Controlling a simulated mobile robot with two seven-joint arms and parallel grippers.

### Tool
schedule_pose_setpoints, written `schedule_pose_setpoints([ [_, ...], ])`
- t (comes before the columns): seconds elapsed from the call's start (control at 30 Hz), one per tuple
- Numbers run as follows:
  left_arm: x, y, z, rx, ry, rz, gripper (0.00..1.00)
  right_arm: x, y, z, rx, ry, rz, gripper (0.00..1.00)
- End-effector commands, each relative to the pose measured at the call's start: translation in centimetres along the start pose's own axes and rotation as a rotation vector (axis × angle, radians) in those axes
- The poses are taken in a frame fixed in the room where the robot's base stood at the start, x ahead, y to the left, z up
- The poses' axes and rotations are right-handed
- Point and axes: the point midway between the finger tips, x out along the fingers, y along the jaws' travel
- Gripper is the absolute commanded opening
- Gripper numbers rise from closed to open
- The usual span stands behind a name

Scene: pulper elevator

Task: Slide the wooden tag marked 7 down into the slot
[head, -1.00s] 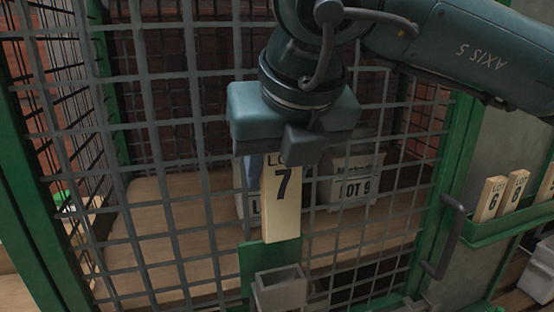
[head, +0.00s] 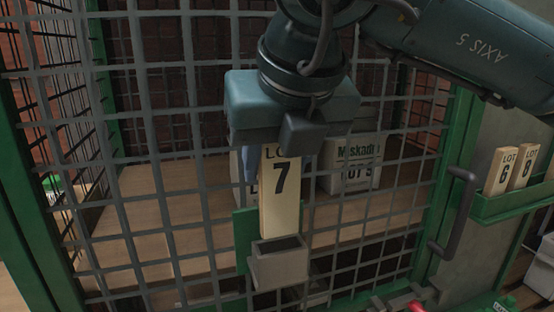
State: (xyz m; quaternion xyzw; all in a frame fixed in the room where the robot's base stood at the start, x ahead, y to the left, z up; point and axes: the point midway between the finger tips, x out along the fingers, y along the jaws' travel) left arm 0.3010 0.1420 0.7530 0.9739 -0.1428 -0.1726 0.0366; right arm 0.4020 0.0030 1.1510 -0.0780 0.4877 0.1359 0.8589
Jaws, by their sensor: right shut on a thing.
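The wooden tag marked LOT 7 (head: 280,205) hangs upright below my right gripper (head: 285,142), which is shut on its top end. The slot is a small grey open-topped holder (head: 278,268) on a green plate (head: 243,232) fixed to the mesh gate. The tag's lower end is right at the back of the holder's mouth; I cannot tell whether it is inside the opening or just behind or above it. My left gripper is not in view.
A wire mesh gate (head: 165,160) with green posts stands behind the tag. A dark handle (head: 457,213) is at its right. A green rack (head: 510,200) holds tags marked 6 and 8. White lot boxes (head: 352,165) stand on a wooden floor behind the mesh.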

Motion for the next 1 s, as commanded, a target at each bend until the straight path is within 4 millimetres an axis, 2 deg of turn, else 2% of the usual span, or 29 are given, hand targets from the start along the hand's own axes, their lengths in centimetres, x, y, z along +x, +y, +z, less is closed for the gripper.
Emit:
schedule_pose_setpoints([
  [1.0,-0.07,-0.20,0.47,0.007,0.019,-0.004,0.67,0.41,0.00,-0.25,0.001,-0.001,0.000,0.19],
])
